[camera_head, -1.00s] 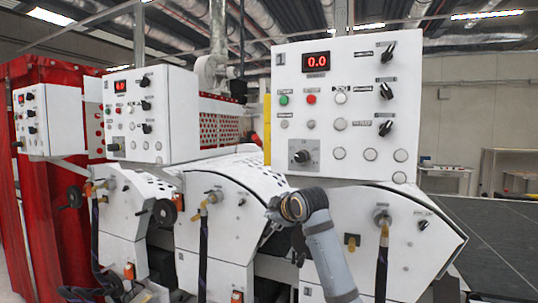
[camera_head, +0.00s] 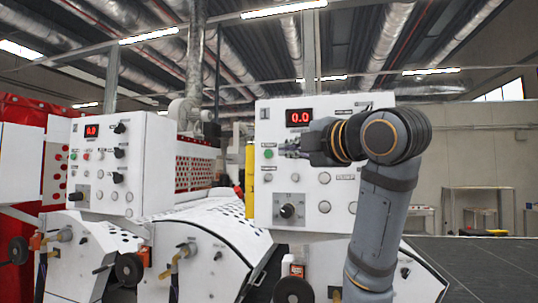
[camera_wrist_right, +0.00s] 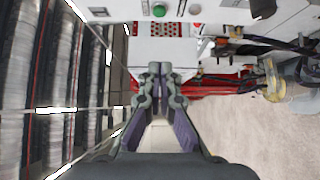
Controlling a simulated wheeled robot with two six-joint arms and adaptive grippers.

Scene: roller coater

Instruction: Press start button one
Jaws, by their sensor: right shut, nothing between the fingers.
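The nearest white control panel (camera_head: 265,215) carries a green button (camera_head: 268,153) near its left edge, below a red "0.0" display (camera_head: 299,117). My right gripper (camera_head: 284,150) is shut and empty, with its tips just right of the green button in the head view. I cannot tell there how far the tips are from the panel. In the right wrist view the green button (camera_wrist_right: 159,10) is at the top edge, above the closed fingertips (camera_wrist_right: 160,68), with a gap in the picture. My right arm hides part of the panel. My left gripper is not in view.
A second similar panel (camera_head: 133,180) with its own green button (camera_head: 74,155) stands to the left. A yellow post (camera_head: 250,180) runs beside the near panel. Black handwheels (camera_head: 130,268) and hoses stick out below.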

